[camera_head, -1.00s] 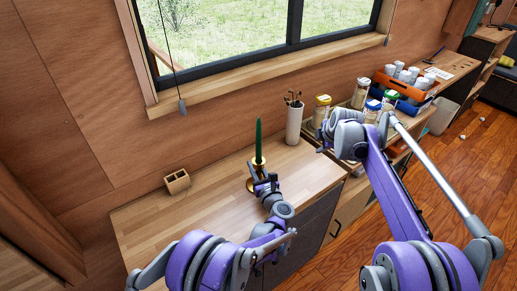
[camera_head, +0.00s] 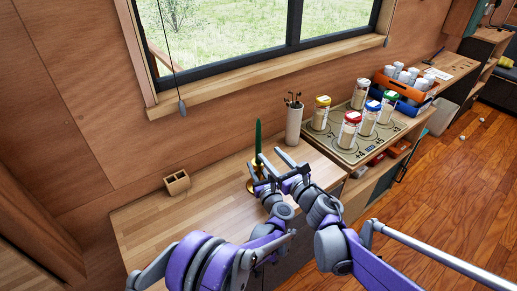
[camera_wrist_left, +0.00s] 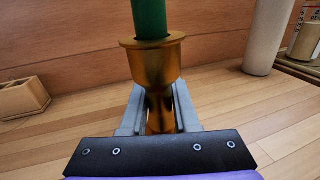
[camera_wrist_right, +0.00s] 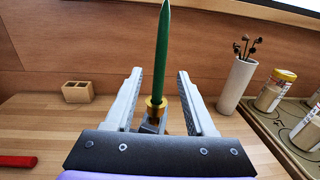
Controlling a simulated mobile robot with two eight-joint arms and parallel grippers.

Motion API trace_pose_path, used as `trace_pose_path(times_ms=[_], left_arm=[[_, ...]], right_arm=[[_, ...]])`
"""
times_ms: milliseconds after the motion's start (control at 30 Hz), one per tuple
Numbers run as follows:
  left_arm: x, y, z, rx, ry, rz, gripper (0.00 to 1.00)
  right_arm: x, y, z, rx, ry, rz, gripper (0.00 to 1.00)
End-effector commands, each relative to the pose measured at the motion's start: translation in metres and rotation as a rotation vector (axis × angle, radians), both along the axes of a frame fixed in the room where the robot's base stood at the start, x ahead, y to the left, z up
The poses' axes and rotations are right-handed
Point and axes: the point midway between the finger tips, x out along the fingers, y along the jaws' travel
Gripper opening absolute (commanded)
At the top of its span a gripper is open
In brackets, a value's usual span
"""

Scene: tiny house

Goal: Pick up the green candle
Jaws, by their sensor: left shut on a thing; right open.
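The green candle (camera_head: 258,137) stands upright in a brass candle holder (camera_head: 251,184) on the wooden counter. In the left wrist view the lower part of the candle (camera_wrist_left: 150,18) sits in the holder's cup (camera_wrist_left: 153,56). My left gripper (camera_wrist_left: 158,108) is shut on the holder's stem, below the cup. My right gripper (camera_head: 279,164) is open, just to the right of the candle. In the right wrist view the candle (camera_wrist_right: 162,55) shows upright between the open fingers (camera_wrist_right: 160,95), beyond their tips. The holder's base is mostly hidden by the grippers.
A white vase with dark sticks (camera_head: 293,122) stands behind and right of the candle. Several jars (camera_head: 350,130) stand on the stove to the right. A small wooden block with holes (camera_head: 177,182) is at left. A red object (camera_wrist_right: 18,161) lies at left in the right wrist view.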

Motion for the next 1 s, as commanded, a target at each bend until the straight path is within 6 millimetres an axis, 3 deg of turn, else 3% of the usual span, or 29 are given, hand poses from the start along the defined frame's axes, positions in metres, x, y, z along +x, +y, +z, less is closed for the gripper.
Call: trace_pose_path(times_ms=[300,533,800,1000], left_arm=[[0.0,0.0,0.0,0.001,-0.001,0.0,0.0],[0.0,0.0,0.0,0.001,0.0,0.0,0.0],[0.0,0.0,0.0,0.001,-0.001,0.0,0.0],[0.0,0.0,0.0,0.0,0.0,0.0,0.0]], right_arm=[[0.045,0.028,0.0,-0.001,-0.001,0.003,0.55],[0.06,0.036,0.002,0.0,0.0,0.001,0.55],[0.093,0.055,0.005,0.0,0.0,0.0,0.55],[0.098,0.057,0.006,0.0,0.0,-0.001,0.55]])
